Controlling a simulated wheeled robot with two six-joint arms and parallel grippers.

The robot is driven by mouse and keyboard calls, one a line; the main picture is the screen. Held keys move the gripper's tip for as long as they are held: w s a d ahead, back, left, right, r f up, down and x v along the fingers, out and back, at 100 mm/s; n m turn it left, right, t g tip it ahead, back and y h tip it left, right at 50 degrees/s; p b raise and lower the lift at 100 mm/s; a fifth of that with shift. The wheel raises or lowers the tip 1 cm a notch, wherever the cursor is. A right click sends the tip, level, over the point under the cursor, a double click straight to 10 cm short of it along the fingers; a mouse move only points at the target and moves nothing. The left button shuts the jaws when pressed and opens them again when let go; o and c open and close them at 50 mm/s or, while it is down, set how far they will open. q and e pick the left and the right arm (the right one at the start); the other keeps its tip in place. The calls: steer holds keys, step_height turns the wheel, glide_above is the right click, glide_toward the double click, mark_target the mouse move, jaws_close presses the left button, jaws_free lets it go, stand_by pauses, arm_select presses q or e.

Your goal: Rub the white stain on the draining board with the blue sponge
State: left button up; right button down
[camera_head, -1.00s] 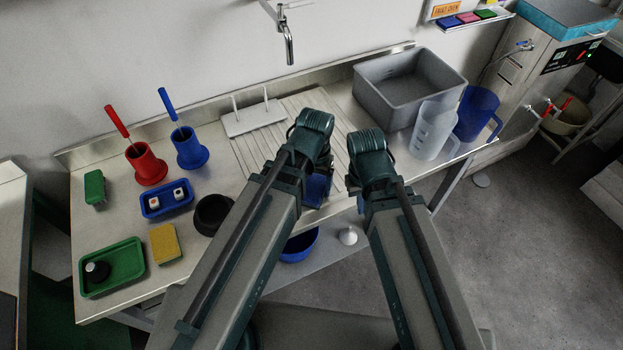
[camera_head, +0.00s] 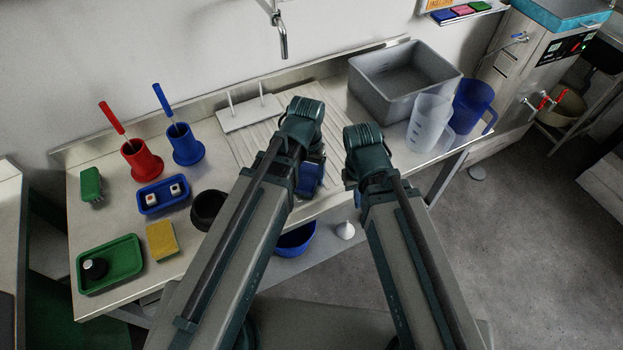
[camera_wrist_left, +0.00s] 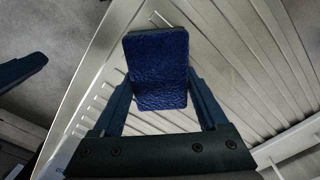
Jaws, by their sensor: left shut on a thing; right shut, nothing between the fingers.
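The blue sponge (camera_wrist_left: 157,68) is held between the fingers of my left gripper (camera_wrist_left: 160,100), over the ribbed draining board (camera_wrist_left: 235,65). In the head view the sponge (camera_head: 311,178) shows below my left gripper (camera_head: 308,165), near the front edge of the draining board (camera_head: 331,112). I cannot tell whether the sponge touches the board. I cannot make out the white stain; the sponge and left arm hide part of the board. My right gripper (camera_head: 352,184) is shut and empty, right of the sponge; its fingertips are mostly hidden.
A grey basin (camera_head: 395,98), a clear jug (camera_head: 428,125) and a blue jug (camera_head: 472,105) stand at the right. A white pronged rack (camera_head: 248,117) lies behind the board. Red (camera_head: 142,160) and blue (camera_head: 186,145) holders, trays and a yellow sponge (camera_head: 161,241) are at the left.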

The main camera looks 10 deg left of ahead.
arm_select(q)
steer(key=shift+w+a, duration=0.65)
steer(key=shift+w, duration=0.3)
steer(key=shift+w+a, duration=0.6)
steer(key=shift+w, duration=0.3)
steer(key=shift+w+a+r, duration=0.1)
steer(key=shift+w+a, duration=0.4)
steer(key=shift+w, duration=0.25)
steer(key=shift+w+a, duration=0.5)
steer(key=shift+w, duration=0.2)
steer(key=shift+w, duration=0.1)
steer(key=shift+w+a, duration=0.5)
steer(key=shift+w, duration=0.2)
steer(key=shift+w+a, duration=0.5)
steer(key=shift+w, duration=0.15)
step_height(320, 180, up, 6)
steer(key=p, duration=0.6)
